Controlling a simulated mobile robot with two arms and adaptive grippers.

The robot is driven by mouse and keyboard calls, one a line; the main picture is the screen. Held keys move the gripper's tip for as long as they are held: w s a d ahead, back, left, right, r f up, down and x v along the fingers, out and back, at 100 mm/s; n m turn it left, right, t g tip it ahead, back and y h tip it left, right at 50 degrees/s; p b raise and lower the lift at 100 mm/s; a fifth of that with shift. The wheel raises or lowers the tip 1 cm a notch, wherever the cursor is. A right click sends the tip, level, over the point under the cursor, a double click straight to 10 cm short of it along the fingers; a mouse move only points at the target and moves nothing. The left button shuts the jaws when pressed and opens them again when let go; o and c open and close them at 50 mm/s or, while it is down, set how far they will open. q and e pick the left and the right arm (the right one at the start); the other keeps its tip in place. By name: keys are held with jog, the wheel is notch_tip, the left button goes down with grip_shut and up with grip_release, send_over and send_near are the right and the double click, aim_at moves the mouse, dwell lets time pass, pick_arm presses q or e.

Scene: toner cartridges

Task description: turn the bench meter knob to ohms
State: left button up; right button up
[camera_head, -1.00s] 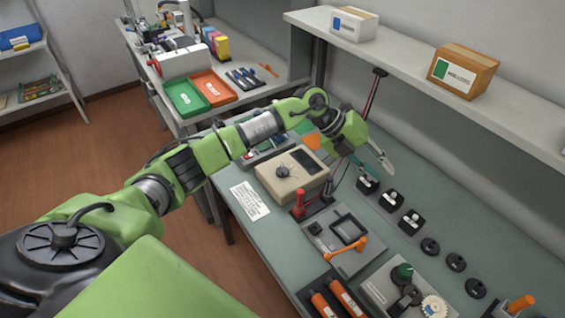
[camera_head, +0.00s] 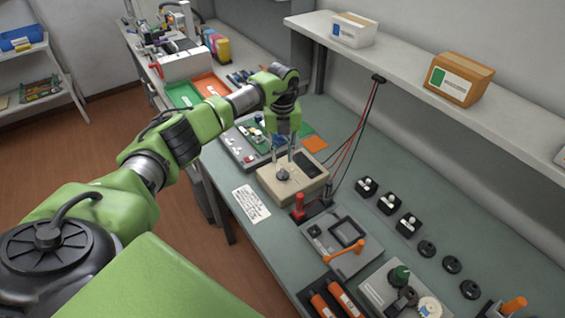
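The bench meter (camera_head: 292,193) is a beige box on the grey-green bench, with a dark display at its far right and a dark round knob (camera_head: 283,175) on its top face. The knob's pointer and the markings are too small to read. My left gripper (camera_head: 283,157) hangs over the meter, pointing down, with its two fingers apart just behind and above the knob. I cannot tell whether the fingers touch the knob. Nothing shows between the fingers. My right gripper is not in view.
A printed sheet (camera_head: 251,204) lies left of the meter. Red and black probes (camera_head: 298,207) with cables stand at its right front. A grey device with an orange lever (camera_head: 345,250) is nearer. A board with small parts (camera_head: 247,150) sits behind. A shelf (camera_head: 400,66) overhangs the back.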

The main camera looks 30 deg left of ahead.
aim_at(283, 171)
pick_arm(q)
notch_tip(283, 171, down, 6)
jog(key=shift+r+p, duration=0.1)
jog(key=shift+p, duration=0.4)
grip_shut()
